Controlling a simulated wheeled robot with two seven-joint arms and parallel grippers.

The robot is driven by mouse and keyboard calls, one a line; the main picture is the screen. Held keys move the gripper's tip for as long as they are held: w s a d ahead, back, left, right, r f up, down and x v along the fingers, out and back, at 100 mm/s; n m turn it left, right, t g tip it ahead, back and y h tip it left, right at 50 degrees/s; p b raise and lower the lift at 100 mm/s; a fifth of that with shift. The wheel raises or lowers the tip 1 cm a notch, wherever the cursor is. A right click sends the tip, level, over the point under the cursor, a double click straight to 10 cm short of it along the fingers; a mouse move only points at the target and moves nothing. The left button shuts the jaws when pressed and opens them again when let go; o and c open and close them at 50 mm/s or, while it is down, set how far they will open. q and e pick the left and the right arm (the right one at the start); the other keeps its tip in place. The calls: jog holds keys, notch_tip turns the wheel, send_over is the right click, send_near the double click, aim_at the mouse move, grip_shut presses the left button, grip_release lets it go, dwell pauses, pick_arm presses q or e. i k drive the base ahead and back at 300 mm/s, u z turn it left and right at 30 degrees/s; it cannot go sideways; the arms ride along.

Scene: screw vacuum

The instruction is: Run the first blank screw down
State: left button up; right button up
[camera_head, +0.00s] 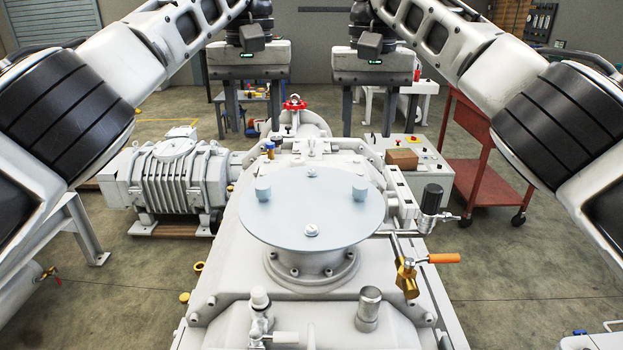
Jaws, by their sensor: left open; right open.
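The blank is a round pale plate (311,207) lying flat on a flanged neck on top of the grey vacuum pump. A small slotted screw head (312,230) shows near its front edge and another screw head (311,172) near its back edge. Two taller pale cylinders stand upright on it, a left one (262,190) and a right one (360,190). How deep the screws sit is too small to tell. My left gripper (252,118) is open and empty, beyond the plate at upper left. My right gripper (367,120) is open and empty, beyond it at upper right.
A red valve handle (294,103) stands behind the plate. An orange-handled brass valve (443,258) and a black-capped filter (431,199) are at right. A ribbed motor (178,178) is at left. A red cart (482,160) stands back right. Above the plate is free room.

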aim_at(312, 230)
jog(key=k, duration=1)
